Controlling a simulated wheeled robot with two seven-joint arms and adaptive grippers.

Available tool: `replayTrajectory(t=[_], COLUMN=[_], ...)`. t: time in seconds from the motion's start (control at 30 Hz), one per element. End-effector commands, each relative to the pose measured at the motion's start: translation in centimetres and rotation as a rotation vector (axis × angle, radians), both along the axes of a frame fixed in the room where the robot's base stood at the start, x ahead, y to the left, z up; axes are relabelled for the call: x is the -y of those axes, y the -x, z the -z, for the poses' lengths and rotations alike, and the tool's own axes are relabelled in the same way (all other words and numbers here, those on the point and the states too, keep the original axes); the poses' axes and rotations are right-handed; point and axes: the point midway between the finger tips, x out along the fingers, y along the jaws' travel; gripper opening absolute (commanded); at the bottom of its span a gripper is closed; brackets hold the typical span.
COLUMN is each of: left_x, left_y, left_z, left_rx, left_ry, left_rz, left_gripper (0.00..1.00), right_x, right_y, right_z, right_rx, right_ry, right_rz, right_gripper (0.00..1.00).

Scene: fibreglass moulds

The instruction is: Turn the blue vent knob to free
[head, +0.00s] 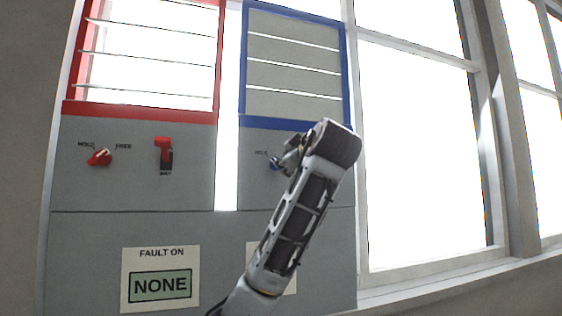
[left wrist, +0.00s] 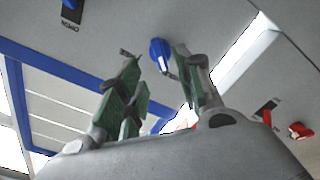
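The blue vent knob (head: 275,163) is on the grey panel below the blue-framed vent, mostly hidden behind my left gripper (head: 287,155) in the head view. A small label, probably HOLD, shows to its upper left; I cannot tell which mark the knob points at. In the left wrist view the blue knob (left wrist: 160,50) shows between the spread green-padded fingertips of my left gripper (left wrist: 158,65). The fingers are open, on either side of it; I see no clear contact. My right gripper is not in view.
The blue-framed vent (head: 349,80) has nearly flat slats with thin bright gaps. The red-framed vent (head: 140,112) has open slats. Below it are a red knob (head: 100,157) and a red lever (head: 164,146). A blue lever (left wrist: 72,4) and a sign reading FAULT ON NONE (head: 160,280) also show.

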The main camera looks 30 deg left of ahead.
Motion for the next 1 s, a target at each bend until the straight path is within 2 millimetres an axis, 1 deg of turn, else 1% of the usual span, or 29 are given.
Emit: replayTrajectory(t=[0.03,0.3,0.5,0.7,1.0], left_x=[-0.6,-3.3,-4.8,-5.6,-5.7], left_y=[-0.5,-2.7,-4.1,-4.7,-4.9], left_z=[-0.2,-0.2,-0.1,-0.1,0.0], left_rx=[-0.002,-0.002,-0.002,0.000,0.000], left_ry=[-0.001,0.000,-0.001,0.000,0.000], left_rz=[-0.004,-0.003,-0.001,-0.001,0.000], left_gripper=[0.36,0.36,0.36,0.36,0.36], right_x=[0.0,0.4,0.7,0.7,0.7], right_y=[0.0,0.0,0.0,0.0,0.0], right_z=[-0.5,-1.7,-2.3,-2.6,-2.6], right_rx=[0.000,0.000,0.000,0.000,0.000], right_ry=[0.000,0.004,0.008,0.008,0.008], right_rz=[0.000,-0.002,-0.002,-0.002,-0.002], right_gripper=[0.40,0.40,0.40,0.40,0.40])
